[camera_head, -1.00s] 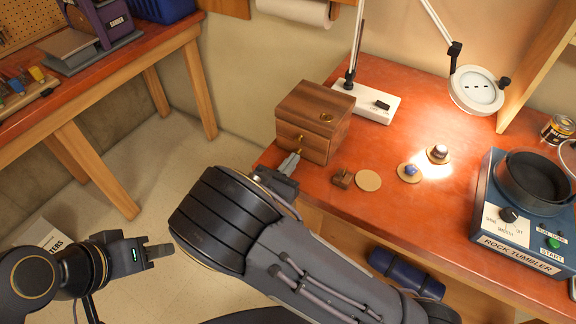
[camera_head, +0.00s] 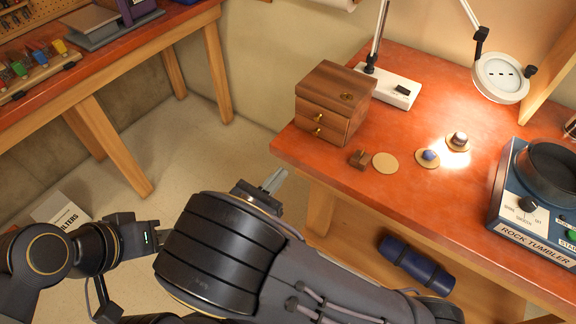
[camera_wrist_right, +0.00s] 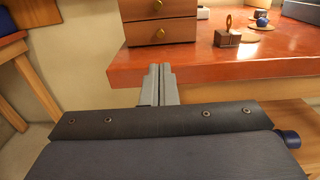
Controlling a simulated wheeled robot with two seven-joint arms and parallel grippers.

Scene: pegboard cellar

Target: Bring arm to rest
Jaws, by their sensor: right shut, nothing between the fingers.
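My right gripper (camera_head: 274,180) is shut and empty, held in the air just off the table's near left edge. In the right wrist view its fingers (camera_wrist_right: 159,84) are together, with the table edge beyond them. My left gripper (camera_head: 150,238) is at the lower left over the floor; its fingertips are hidden behind my right arm. The red-topped table (camera_head: 330,165) carries a wooden drawer box (camera_head: 335,103) with its drawers closed.
On the table are a small brown block (camera_head: 360,159), an empty round coaster (camera_head: 385,163), two coasters with stones (camera_head: 429,155) (camera_head: 458,140), a lamp base (camera_head: 395,88) and a rock tumbler (camera_head: 535,200). A blue roll (camera_head: 415,265) lies below. Another bench (camera_head: 95,75) stands left.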

